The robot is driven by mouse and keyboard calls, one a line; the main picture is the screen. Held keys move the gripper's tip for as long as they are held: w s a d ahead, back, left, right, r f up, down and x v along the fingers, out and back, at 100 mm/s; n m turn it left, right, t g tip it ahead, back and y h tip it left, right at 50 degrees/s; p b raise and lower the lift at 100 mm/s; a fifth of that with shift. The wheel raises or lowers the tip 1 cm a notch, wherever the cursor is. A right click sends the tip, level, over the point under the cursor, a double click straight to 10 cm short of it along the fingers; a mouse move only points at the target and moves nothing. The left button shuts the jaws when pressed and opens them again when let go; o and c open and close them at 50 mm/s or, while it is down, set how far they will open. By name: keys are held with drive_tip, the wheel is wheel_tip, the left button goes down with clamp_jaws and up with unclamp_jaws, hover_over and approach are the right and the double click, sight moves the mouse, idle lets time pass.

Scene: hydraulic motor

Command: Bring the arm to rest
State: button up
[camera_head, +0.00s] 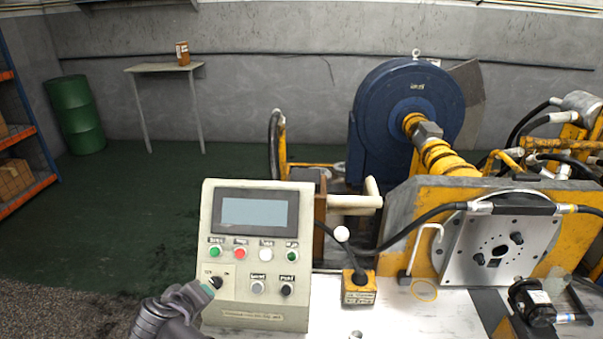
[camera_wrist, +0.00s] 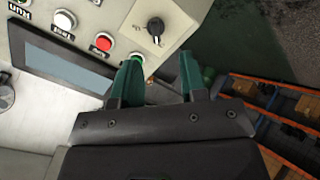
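My gripper (camera_head: 206,290) is at the lower left front of the cream control panel (camera_head: 212,318) in the head view, close to its rotary switch (camera_head: 216,282). In the wrist view, my gripper (camera_wrist: 160,80) shows two green fingertips spread apart with a gap between them. Nothing is held between them. The panel's green button (camera_wrist: 137,58) shows just beyond the gap, and the rotary switch (camera_wrist: 155,27) is above it. I cannot tell whether a fingertip touches the panel.
A white-topped bench (camera_head: 330,322) holds the panel, a small yellow box with a white-knobbed lever (camera_head: 358,290) and a steel plate fixture (camera_head: 500,245). A blue motor (camera_head: 400,110) stands behind. A green drum (camera_head: 75,115) and shelves (camera_head: 25,150) are at left. The floor between is clear.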

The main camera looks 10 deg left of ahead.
drive_tip(key=w+d+m+g+p, duration=0.1)
drive_tip(key=w+d+m+g, duration=0.2)
drive_tip(key=d, duration=1.3)
drive_tip(key=w+d+f+m+g+h+p, duration=0.1)
drive_tip(key=w+d+m+g, duration=0.2)
drive_tip(key=d, duration=1.4)
drive_tip(key=w+d+m+g+p, duration=0.2)
drive_tip(key=d+m, duration=0.3)
drive_tip(key=d, duration=1.2)
drive_tip(key=shift+w+f+m+g, duration=0.3)
drive_tip(key=shift+w+m+g, duration=0.15)
drive_tip(key=shift+g, duration=0.35)
